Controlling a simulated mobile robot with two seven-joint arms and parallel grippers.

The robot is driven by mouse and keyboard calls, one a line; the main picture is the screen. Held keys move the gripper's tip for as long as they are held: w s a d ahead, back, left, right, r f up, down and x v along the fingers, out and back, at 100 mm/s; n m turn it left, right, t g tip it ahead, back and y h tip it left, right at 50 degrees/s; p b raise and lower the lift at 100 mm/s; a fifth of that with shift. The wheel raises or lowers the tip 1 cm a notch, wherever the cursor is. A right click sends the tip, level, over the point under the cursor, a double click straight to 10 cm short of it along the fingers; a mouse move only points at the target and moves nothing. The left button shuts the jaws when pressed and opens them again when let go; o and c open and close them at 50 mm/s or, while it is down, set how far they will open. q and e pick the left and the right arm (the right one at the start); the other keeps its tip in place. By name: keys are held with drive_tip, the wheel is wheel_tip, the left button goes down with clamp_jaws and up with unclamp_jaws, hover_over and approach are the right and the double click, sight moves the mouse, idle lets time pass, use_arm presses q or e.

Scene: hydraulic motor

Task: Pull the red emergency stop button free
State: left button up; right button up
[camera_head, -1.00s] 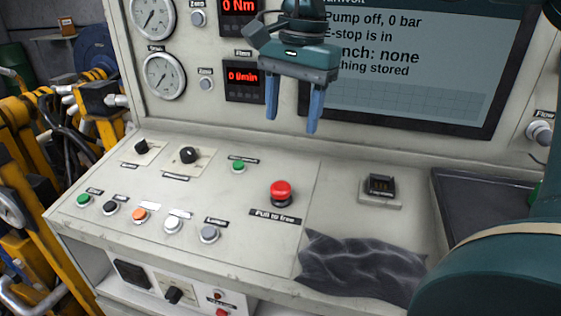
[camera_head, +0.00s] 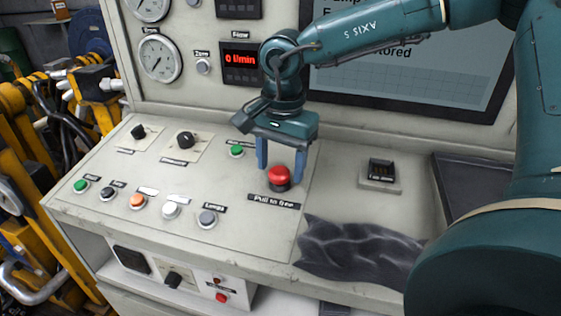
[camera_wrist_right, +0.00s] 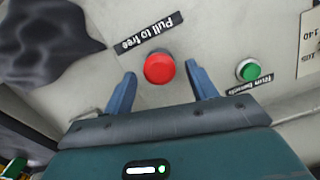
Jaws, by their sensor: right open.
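The red emergency stop button (camera_head: 279,178) stands on the sloped grey console above a black "Pull to free" label (camera_head: 274,201). My right gripper (camera_head: 281,166) has come down over it from above and behind, with its blue fingers apart. In the right wrist view the red button (camera_wrist_right: 159,68) lies between and slightly beyond the fingertips of the right gripper (camera_wrist_right: 160,80), with a gap visible on both sides. The gripper is open and holds nothing. My left gripper is not in view.
A green button (camera_head: 236,149) sits left of the gripper, with a row of buttons and two knobs further left. A crumpled dark cloth (camera_head: 355,248) lies at the front right. A small black counter (camera_head: 381,170) is to the right. The display panel rises behind.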

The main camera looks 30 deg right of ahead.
drive_tip(key=shift+f, duration=0.2)
clamp_jaws()
idle(0.6)
